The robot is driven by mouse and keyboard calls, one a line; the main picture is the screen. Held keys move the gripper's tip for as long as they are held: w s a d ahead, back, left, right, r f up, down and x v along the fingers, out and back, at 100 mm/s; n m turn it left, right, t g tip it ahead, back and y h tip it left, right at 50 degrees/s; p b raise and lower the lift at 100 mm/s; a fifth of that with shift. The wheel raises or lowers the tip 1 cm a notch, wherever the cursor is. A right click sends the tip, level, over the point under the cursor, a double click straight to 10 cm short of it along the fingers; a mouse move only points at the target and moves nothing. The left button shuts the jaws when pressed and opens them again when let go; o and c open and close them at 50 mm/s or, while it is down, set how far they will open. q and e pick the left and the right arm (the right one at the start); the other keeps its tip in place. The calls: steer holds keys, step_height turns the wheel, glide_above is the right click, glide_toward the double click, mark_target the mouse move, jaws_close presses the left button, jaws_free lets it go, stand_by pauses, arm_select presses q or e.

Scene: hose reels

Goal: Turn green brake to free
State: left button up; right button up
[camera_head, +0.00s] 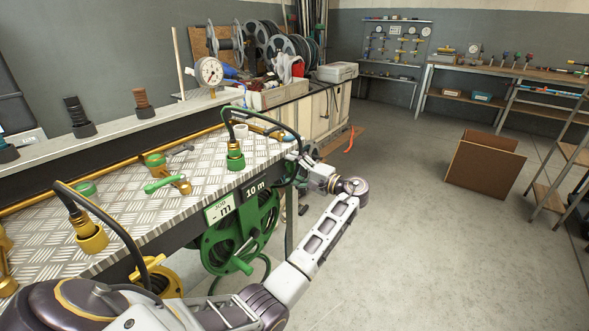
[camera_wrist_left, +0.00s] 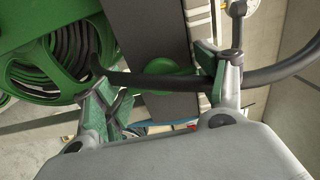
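The green hose reel (camera_head: 238,228) hangs under the bench edge, and its drum with dark hose also shows in the left wrist view (camera_wrist_left: 45,65). A green knob-like part (camera_wrist_left: 168,76), which looks like the brake, sits on a dark post beside the reel. Its setting cannot be read. My left gripper (camera_head: 303,168) is at the bench's right end, beside the reel. In the left wrist view its fingers (camera_wrist_left: 150,80) are spread, with the green part beyond the gap. A dark hose (camera_wrist_left: 150,79) crosses between them, in front of the green part. My right gripper is out of view.
The treadplate bench (camera_head: 120,205) carries a green hose fitting (camera_head: 235,157), a green-handled valve (camera_head: 166,184) and a yellow fitting (camera_head: 90,235). A looped dark hose hangs near my left gripper. A cardboard box (camera_head: 484,163) stands on the otherwise open floor to the right.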

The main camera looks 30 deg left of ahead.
arm_select(q)
steer(key=shift+o, duration=1.1)
steer(key=d, duration=1.2)
steer(key=shift+s, duration=0.45)
steer(key=shift+r, duration=0.1)
